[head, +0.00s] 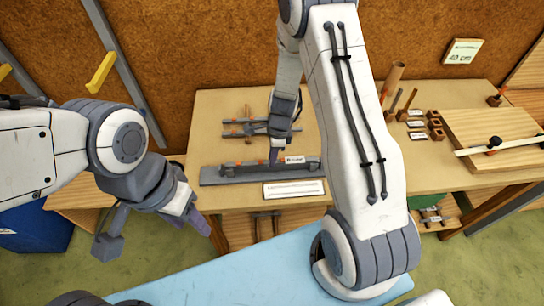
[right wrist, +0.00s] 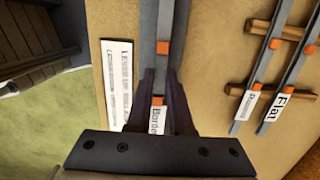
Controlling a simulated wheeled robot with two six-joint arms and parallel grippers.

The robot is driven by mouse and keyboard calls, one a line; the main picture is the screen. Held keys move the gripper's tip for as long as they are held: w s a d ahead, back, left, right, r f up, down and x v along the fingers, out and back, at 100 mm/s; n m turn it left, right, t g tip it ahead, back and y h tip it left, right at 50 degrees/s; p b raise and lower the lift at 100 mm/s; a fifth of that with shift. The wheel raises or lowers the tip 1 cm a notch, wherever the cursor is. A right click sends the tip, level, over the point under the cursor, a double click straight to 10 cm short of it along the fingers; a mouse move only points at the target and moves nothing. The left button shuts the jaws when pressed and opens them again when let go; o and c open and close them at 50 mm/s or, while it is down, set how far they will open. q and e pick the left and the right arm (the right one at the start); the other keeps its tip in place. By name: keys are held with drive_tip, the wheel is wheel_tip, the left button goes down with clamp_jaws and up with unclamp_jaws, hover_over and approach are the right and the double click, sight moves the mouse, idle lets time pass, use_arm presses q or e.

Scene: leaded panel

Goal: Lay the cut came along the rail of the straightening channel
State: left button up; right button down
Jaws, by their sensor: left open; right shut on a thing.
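The straightening channel (head: 212,176) is a long dark grey base with a raised rail, lying along the front of the bench. A grey came (right wrist: 163,68) with orange marks and a white label lies lengthwise along it in the right wrist view. My right gripper (head: 275,158) points down at the channel. Its purple fingers (right wrist: 163,105) are shut on the came near the label, which reads "Border" as far as it shows. Whether the came touches the rail along its length I cannot tell. My left gripper (head: 190,222) is open and empty, left of the bench.
A white card (head: 293,189) lies in front of the channel. Behind it, a rack (head: 240,130) holds cames, labelled "Flat" (right wrist: 277,107) and another name. Small wooden blocks (head: 435,124) and a wooden board (head: 497,140) occupy the bench's right. My right arm hides the bench's middle.

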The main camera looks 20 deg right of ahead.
drive_tip(key=shift+f, duration=0.25)
drive_tip(key=c, duration=0.7)
unclamp_jaws()
drive_tip(key=shift+c, duration=0.2)
wheel_tip(320, 180, up, 10)
drive_tip(key=d, duration=0.1)
drive_tip(key=shift+s+d+r, duration=0.15)
drive_tip(key=shift+r, duration=0.05)
drive_tip(key=s+a+r+n+b, duration=0.1)
drive_tip(key=s+a+r+n, duration=0.2)
drive_tip(key=s+a+n, duration=0.3)
drive_tip(key=s+a+r+n+b, duration=0.2)
drive_tip(key=s+a+r+n, duration=0.15)
drive_tip(key=a+n, duration=0.3)
drive_tip(key=s+a+r+n, duration=0.1)
drive_tip(key=s+n, duration=0.6)
drive_tip(key=n, duration=0.1)
drive_tip(key=s+a+r+n, duration=0.2)
drive_tip(key=s+n, duration=0.4)
drive_tip(key=n, duration=0.2)
drive_tip(key=shift+s+a+b, duration=0.15)
drive_tip(key=shift+s+b, duration=0.25)
drive_tip(key=shift+b, duration=0.05)
